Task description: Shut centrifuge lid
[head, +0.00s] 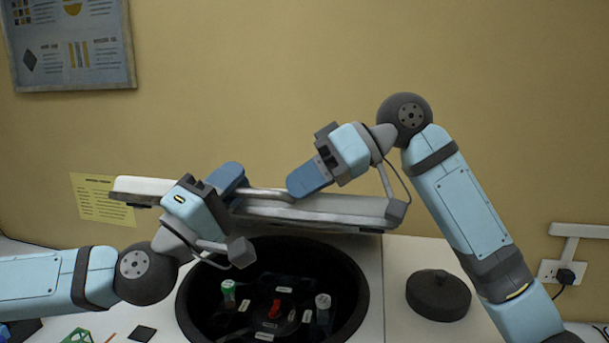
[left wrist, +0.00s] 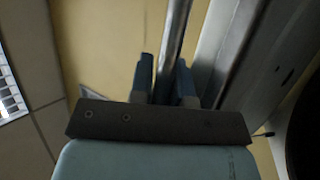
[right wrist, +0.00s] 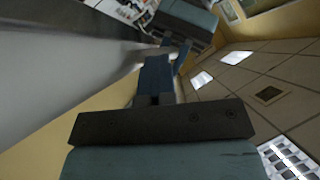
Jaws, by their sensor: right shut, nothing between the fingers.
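The centrifuge lid (head: 345,207) is a pale grey slab above the centrifuge bowl (head: 190,305), raised and seen nearly edge-on. A silver bar handle (head: 265,194) runs along it and also shows in the left wrist view (left wrist: 177,35). My left gripper (head: 230,178) has its blue fingers on either side of this bar, close against it. My right gripper (head: 300,182) is shut and empty, its fingertips by the right part of the handle; whether they touch is unclear. The dark bowl is open, with a green-capped tube (head: 228,290), a white-capped tube (head: 323,303) and a red hub (head: 275,308).
A round black cover (head: 438,295) lies on the white bench right of the bowl. A green rack (head: 77,337) and a small black square (head: 142,333) are at the front left. A socket with a plug (head: 565,275) is on the right wall.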

